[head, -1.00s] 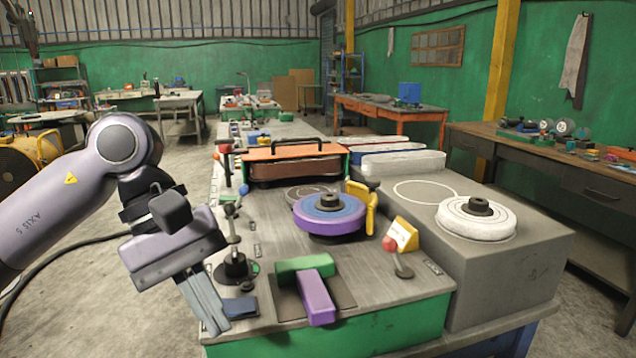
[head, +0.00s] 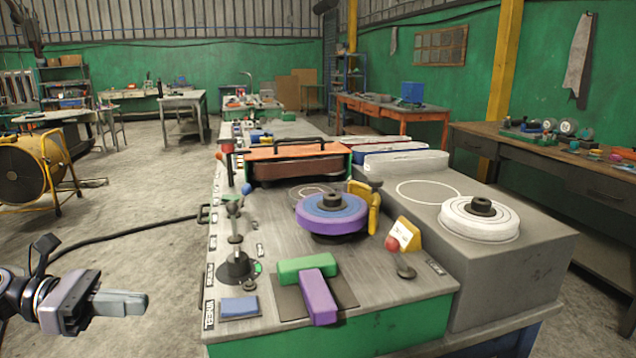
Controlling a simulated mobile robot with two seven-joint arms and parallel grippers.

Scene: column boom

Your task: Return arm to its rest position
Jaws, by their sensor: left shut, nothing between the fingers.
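My left gripper (head: 122,302) is at the lower left of the head view, left of the workbench and apart from it. Its fingers are together, point right and hold nothing. Most of my left arm is out of the frame. My right gripper is not in the view. The workbench (head: 385,285) has a grey top and a green front. On it a green block (head: 305,267) and a purple block (head: 318,297) lie touching on a dark plate (head: 288,302), with a small blue block (head: 240,307) to their left.
A purple wheel (head: 330,222) and a lever on a round black base (head: 238,268) stand on the bench. A white wheel (head: 480,220) is on the grey housing at right. A yellow fan (head: 35,168) and a black cable (head: 125,232) lie left. The floor (head: 130,200) between is mostly clear.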

